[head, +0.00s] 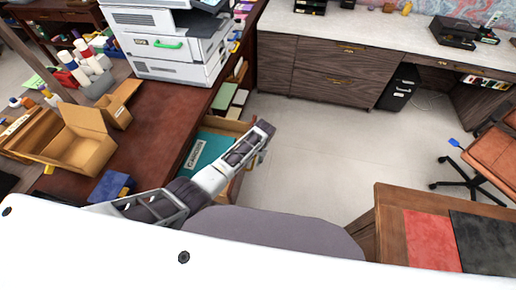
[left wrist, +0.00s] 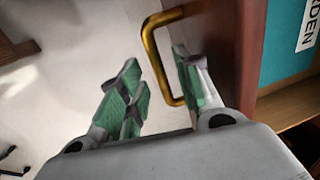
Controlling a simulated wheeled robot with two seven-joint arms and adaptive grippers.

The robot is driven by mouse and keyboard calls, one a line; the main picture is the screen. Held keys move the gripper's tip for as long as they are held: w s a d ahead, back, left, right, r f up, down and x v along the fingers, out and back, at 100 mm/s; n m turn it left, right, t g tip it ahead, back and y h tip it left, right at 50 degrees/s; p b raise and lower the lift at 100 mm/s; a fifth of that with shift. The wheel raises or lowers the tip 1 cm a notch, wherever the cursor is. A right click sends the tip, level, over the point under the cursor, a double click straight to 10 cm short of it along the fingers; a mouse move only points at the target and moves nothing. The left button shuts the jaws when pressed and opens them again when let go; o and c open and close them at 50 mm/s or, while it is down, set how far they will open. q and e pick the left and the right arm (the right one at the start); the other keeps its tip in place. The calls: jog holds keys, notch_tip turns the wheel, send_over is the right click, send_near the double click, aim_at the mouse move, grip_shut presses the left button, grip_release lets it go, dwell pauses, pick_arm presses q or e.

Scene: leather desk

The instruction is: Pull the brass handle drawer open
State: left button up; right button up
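The drawer (head: 236,126) stands partly out from the brown desk in the head view, with a teal folder (head: 207,150) inside. In the left wrist view, the brass handle (left wrist: 155,50) projects from the reddish-brown drawer front (left wrist: 222,45). My left gripper (left wrist: 155,62) has its green-padded fingers apart on either side of the handle bar. One finger is between the bar and the drawer front, the other outside it with a visible gap. In the head view my left arm partly hides the drawer, and the handle cannot be made out clearly. My right gripper is not in view.
A printer (head: 175,42) and an open cardboard box (head: 82,138) stand on the desk (head: 160,115). Clear floor (head: 310,140) lies right of the drawer. A wooden table (head: 385,215) is at lower right, an office chair (head: 485,160) at far right.

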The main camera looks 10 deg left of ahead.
pick_arm(q)
notch_tip(320, 180, up, 11)
jog(key=d, duration=0.2)
jog(key=shift+f, duration=0.2)
dwell(0.4)
jog(key=shift+s, duration=0.2)
dwell(0.4)
